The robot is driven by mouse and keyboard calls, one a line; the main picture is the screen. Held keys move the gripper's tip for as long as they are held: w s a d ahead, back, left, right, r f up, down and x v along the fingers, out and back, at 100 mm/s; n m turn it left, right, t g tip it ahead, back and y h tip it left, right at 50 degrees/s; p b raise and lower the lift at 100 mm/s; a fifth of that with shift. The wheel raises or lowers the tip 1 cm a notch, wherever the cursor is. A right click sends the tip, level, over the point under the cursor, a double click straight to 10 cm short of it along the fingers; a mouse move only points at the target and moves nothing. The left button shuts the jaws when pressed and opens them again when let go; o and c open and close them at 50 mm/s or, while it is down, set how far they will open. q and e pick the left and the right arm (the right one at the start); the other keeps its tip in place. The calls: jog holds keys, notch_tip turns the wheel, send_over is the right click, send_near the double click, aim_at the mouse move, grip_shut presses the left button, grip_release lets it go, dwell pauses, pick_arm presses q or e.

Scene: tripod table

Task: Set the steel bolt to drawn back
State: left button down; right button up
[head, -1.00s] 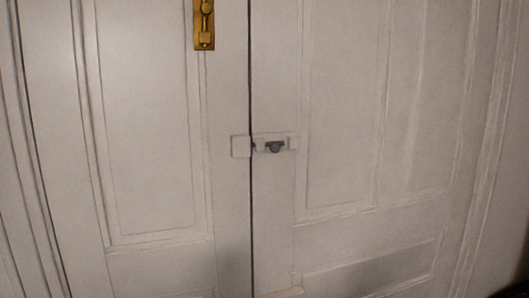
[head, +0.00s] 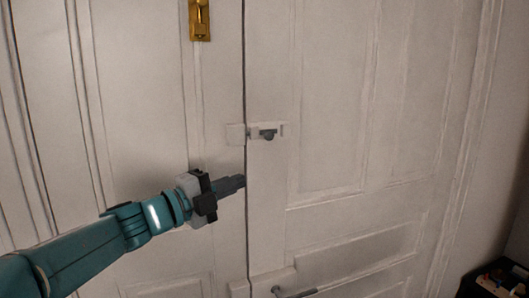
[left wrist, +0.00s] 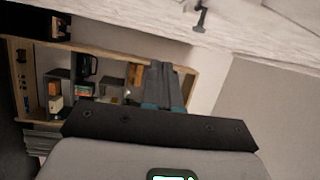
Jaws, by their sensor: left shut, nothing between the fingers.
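The steel bolt (head: 268,134) is a small dark piece with a knob, set on a pale plate on the right door panel near the seam. A pale keeper block (head: 236,134) sits just left of the seam. Whether the bolt's end reaches the keeper is too small to tell. My left gripper (head: 243,181) is shut and empty, below and slightly left of the bolt, apart from it. Its fingers also show in the left wrist view (left wrist: 162,72). My right gripper is not in view.
A brass fitting (head: 199,20) is on the left door panel above. A dark lever handle (head: 297,293) is low on the right panel. A dark box of small items (head: 500,280) stands at lower right. A wooden shelf (left wrist: 60,45) shows in the left wrist view.

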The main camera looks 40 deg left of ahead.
pick_arm(q)
jog(key=y, duration=0.2)
send_near(266, 137)
jog(key=shift+t, duration=0.4)
jog(key=w+p, duration=0.4)
jog(key=w, duration=0.3)
jog(key=shift+d+r+p, duration=0.1)
jog(key=shift+d+p, duration=0.05)
jog(key=shift+p, duration=0.15)
jog(key=w+d, duration=0.1)
jog(key=w, duration=0.2)
jog(key=shift+w+d+r, duration=0.1)
jog(key=shift+d, duration=0.3)
jog(key=shift+b, duration=0.35)
